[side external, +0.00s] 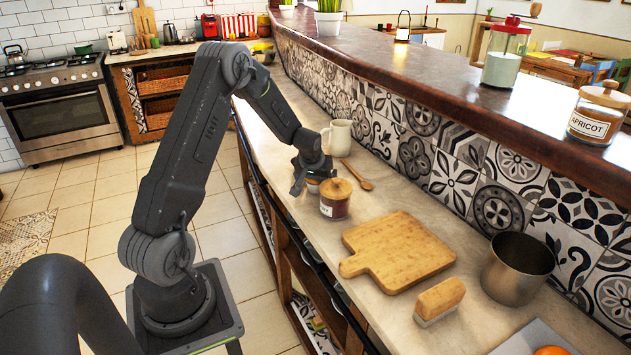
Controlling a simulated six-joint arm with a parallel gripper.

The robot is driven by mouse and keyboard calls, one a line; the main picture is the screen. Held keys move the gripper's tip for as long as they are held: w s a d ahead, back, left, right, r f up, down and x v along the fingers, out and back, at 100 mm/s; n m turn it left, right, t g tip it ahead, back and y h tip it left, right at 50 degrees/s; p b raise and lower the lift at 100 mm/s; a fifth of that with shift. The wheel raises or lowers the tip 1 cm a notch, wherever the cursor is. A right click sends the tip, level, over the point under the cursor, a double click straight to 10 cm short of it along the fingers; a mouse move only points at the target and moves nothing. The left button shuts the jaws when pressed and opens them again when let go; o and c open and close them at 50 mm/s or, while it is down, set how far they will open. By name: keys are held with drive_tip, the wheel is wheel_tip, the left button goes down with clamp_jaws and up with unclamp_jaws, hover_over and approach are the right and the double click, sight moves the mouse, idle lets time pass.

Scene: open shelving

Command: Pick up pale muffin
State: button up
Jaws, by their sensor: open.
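My gripper (311,178) points down low over the counter, behind the jar with the wooden lid. It is open. A small tan-orange thing (314,183) shows at its fingertips. It is mostly hidden by the gripper and the jar, and it may be the pale muffin, but I cannot tell for sure. I cannot tell whether the fingers touch it.
The labelled jar (335,205) stands close in front of my gripper. A cutting board (398,252), brush-like block (439,299), metal pot (516,269) and grey tray (515,343) with an orange (551,351) stand nearer.

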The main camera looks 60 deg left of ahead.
drive_tip(key=shift+f, duration=0.1)
drive_tip(key=c, duration=1)
